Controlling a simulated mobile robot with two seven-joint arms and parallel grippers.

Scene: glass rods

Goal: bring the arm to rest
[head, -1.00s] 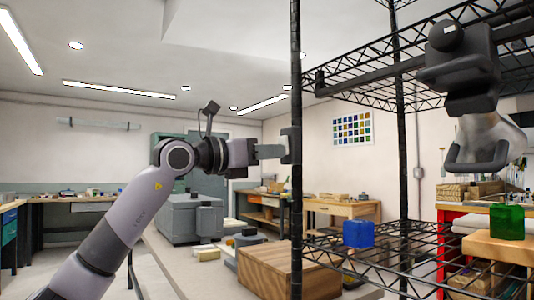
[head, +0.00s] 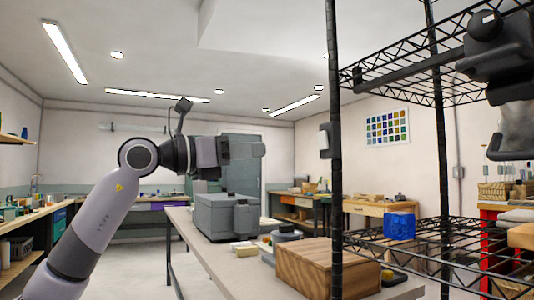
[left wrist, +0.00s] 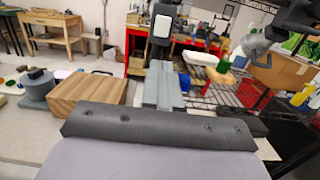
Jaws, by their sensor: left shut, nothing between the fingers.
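My left arm stands raised at the left of the head view, its gripper (head: 262,150) pointing right at mid-height. The gripper is shut and empty, in front of a grey cabinet, with a gap to the black rack post. In the left wrist view its fingers (left wrist: 166,85) show together at the middle, with nothing between them. A dark grey robot arm part of mine shows at the upper right of the head view. My right gripper cannot be made out.
A wooden box (head: 325,268) and grey machine (head: 226,215) stand on a bench. A green block shows in the left wrist view (left wrist: 223,65).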

